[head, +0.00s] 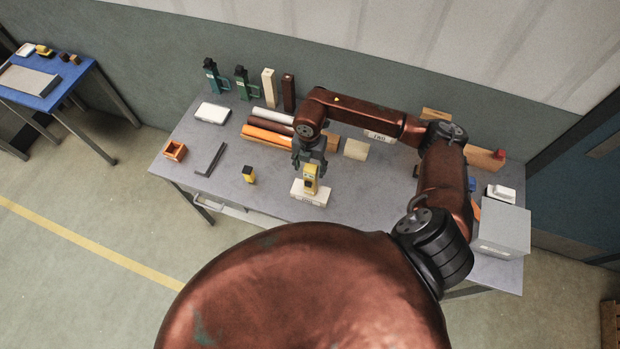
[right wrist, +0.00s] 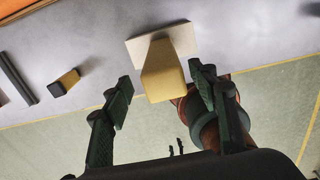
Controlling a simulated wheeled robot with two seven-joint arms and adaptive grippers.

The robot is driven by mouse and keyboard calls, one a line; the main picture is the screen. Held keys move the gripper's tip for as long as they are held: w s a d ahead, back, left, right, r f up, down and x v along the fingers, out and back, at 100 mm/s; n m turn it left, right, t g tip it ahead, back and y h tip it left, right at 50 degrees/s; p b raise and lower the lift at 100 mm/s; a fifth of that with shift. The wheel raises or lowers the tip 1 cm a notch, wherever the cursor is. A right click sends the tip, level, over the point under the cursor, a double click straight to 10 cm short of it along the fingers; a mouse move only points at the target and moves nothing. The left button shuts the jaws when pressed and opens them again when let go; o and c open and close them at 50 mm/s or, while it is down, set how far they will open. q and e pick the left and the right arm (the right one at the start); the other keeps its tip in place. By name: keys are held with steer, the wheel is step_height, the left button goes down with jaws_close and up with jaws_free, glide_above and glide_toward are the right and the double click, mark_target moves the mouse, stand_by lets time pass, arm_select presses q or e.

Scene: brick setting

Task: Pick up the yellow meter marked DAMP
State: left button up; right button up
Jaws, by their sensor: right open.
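In the right wrist view the yellow meter (right wrist: 163,76) lies between the two spread fingers (right wrist: 160,80), with a visible gap on each side. The pale block (right wrist: 136,48) shows behind it. My left gripper is not in view.
A small yellow-and-black item (head: 249,174) lies left of the block, beside a dark angle piece (head: 209,159) and an orange box (head: 175,151). Rolls (head: 268,134) lie behind. A grey box (head: 502,231) stands at the right. Bare grey tabletop (head: 275,185) lies left of the block.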

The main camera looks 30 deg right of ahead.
mark_target(311, 180)
steer(key=f+p, duration=0.1)
steer(key=f, duration=0.1)
steer(key=f+p, duration=0.1)
steer(key=f, duration=0.1)
steer(key=shift+s+d+f, duration=0.15)
steer(key=shift+s+f, duration=0.05)
steer(key=shift+f, duration=0.5)
steer(key=c, duration=1.4)
